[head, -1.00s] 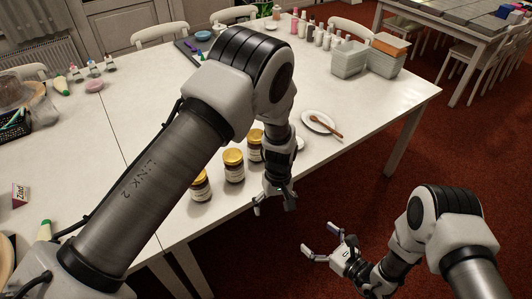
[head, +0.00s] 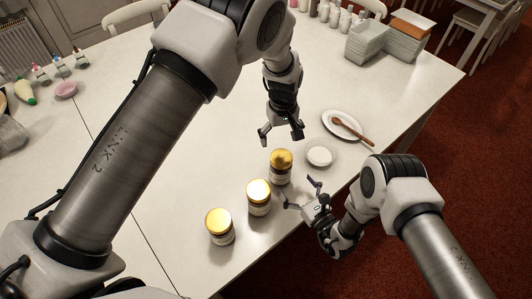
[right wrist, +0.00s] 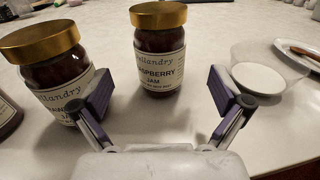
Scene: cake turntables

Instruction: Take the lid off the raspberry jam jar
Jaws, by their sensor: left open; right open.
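The raspberry jam jar (head: 281,172) stands upright on the white table, the farthest of three gold-lidded jars in the head view. In the right wrist view its label is readable (right wrist: 160,75), and its gold lid (right wrist: 158,14) is on. My left gripper (head: 281,135) is open and empty, pointing down just behind and above the jar. My right gripper (head: 300,193) is open and empty, low at the table's near edge. Its spread fingers face the raspberry jar, which stands beyond them and apart from them.
Two other gold-lidded jars, the middle one (head: 259,199) and the near one (head: 220,228), stand in the row. A small pale dish (head: 320,156) lies right of the raspberry jar. Beyond is a white plate (head: 328,117) with a wooden spoon (head: 351,127).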

